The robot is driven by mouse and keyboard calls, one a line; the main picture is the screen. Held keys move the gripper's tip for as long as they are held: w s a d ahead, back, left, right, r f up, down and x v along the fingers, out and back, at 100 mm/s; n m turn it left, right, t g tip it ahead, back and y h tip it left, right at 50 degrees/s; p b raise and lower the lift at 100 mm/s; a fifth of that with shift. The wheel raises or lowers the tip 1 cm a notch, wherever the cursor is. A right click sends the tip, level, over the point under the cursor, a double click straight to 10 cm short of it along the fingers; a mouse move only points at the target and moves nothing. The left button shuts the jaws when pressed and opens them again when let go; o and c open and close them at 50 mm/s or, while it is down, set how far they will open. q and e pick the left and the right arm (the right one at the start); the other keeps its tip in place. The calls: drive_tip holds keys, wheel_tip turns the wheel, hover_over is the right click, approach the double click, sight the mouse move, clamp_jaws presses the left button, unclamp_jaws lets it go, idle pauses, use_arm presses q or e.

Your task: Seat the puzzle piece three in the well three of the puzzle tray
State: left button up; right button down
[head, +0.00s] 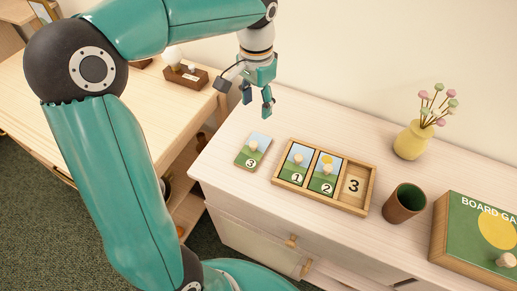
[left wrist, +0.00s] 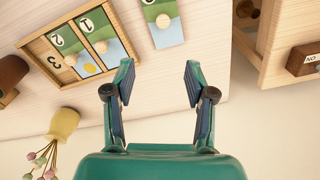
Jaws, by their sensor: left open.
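Puzzle piece three (head: 253,150), a tile with a landscape picture, a "3" and a round knob, lies flat on the pale dresser top, left of the tray. It also shows in the left wrist view (left wrist: 165,34). The wooden puzzle tray (head: 372,181) holds pieces one (head: 296,165) and two (head: 325,173). Well three (head: 354,187) at its right end is empty, with a printed "3". My left gripper (head: 257,98) is open and empty, above the dresser behind piece three and apart from it; its fingers also show in the left wrist view (left wrist: 158,80). My right gripper is out of view.
A brown cup (head: 404,203) stands right of the tray. A yellow vase (head: 412,141) with flowers stands behind it. A green board game box (head: 480,236) is at the right. A wooden table (head: 40,118) stands left across a gap. The dresser top around piece three is clear.

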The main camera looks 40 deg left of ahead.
use_arm(q)
hover_over(254, 142)
drive_tip(key=f, duration=0.9)
drive_tip(key=shift+s+f, duration=0.2)
drive_tip(key=shift+f, duration=0.15)
drive_tip(key=shift+w+f, duration=0.2)
drive_tip(key=shift+f, duration=2.85)
clamp_jaws()
